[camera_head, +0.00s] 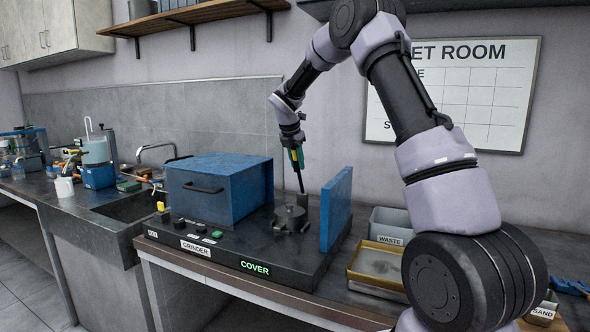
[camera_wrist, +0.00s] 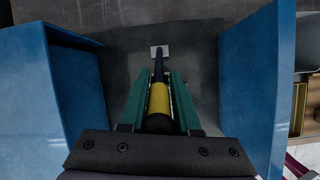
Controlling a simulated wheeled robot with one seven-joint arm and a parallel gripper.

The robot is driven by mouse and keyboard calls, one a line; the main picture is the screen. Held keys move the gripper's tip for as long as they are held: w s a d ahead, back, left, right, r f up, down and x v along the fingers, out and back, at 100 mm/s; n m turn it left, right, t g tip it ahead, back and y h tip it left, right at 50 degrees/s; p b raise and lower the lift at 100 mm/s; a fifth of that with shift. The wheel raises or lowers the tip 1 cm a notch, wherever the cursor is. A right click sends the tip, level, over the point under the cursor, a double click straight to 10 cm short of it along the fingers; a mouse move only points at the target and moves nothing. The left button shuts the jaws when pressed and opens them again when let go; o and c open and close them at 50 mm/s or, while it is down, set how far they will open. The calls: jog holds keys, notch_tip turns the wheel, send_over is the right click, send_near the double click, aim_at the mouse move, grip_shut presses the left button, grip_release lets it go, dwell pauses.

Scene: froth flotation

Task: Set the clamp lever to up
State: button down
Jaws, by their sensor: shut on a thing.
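My gripper (camera_head: 297,160) has green fingers and is shut on the clamp lever, a dark rod (camera_head: 301,182) with a yellow band. In the wrist view the yellow band (camera_wrist: 159,98) lies between the two green fingers (camera_wrist: 160,103). The dark rod runs on past the fingertips toward a small pale plate. In the head view the lever stands close to upright, leaning slightly, above the grinder's dark deck (camera_head: 245,246). A round grey metal part (camera_head: 290,217) sits on the deck near the rod's lower end. I cannot tell exactly where the lever's foot joins.
A blue housing (camera_head: 215,188) stands left of my gripper, and an upright blue cover panel (camera_head: 336,208) stands close on its right. Knobs and a green button line the deck's front left. A waste bin (camera_head: 390,225) and a yellow-rimmed tray (camera_head: 378,265) are further right.

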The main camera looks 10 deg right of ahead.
jog(key=shift+w+d+r+g+y, duration=0.25)
jog(key=shift+w+d+g+y, duration=0.25)
jog(key=shift+w, duration=0.2)
jog(key=shift+w+d+r+g+y, duration=0.25)
jog(key=shift+w+g+y, duration=0.15)
jog(key=shift+w+g, duration=0.25)
jog(key=c, duration=0.7)
grip_release()
jog(key=shift+w, duration=0.1)
jog(key=shift+d, duration=0.1)
jog(key=r, duration=0.3)
jog(key=s+r, duration=0.1)
jog(key=r, duration=0.3)
jog(key=a+r, duration=0.1)
jog(key=r, duration=0.2)
jog(key=shift+s+r, duration=0.2)
jog(key=shift+r, duration=0.05)
